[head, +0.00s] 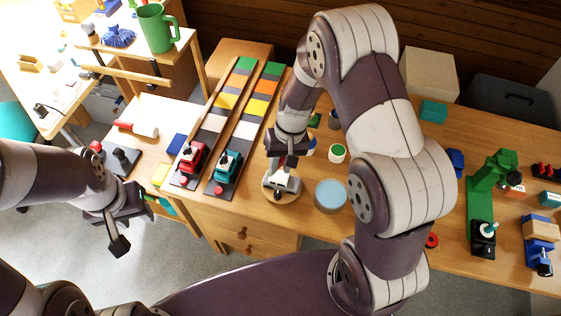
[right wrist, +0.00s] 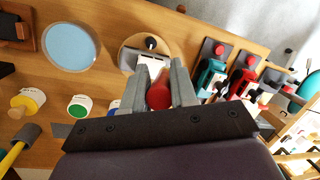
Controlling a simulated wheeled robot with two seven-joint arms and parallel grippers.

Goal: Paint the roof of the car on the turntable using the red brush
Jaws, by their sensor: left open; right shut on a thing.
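The turntable (head: 269,188) is a round wooden disc near the front edge of the long bench. A pale car (head: 290,184) sits on it, partly hidden by my right gripper (head: 286,164). In the right wrist view, the turntable (right wrist: 127,54) and part of the pale car (right wrist: 150,62) show just beyond the fingertips. There my right gripper (right wrist: 157,80) is shut on the red brush (right wrist: 158,96). The brush's tip and any contact with the roof are hidden. My left gripper (head: 124,228) is open and empty over the floor at the left.
A light-blue disc (head: 330,194) lies right of the turntable, with a green-topped pot (head: 337,152) behind it. The red toy car (head: 192,156) and teal toy car (head: 228,166) stand on lanes to the left. A green clamp-like stand (head: 484,200) is at the right.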

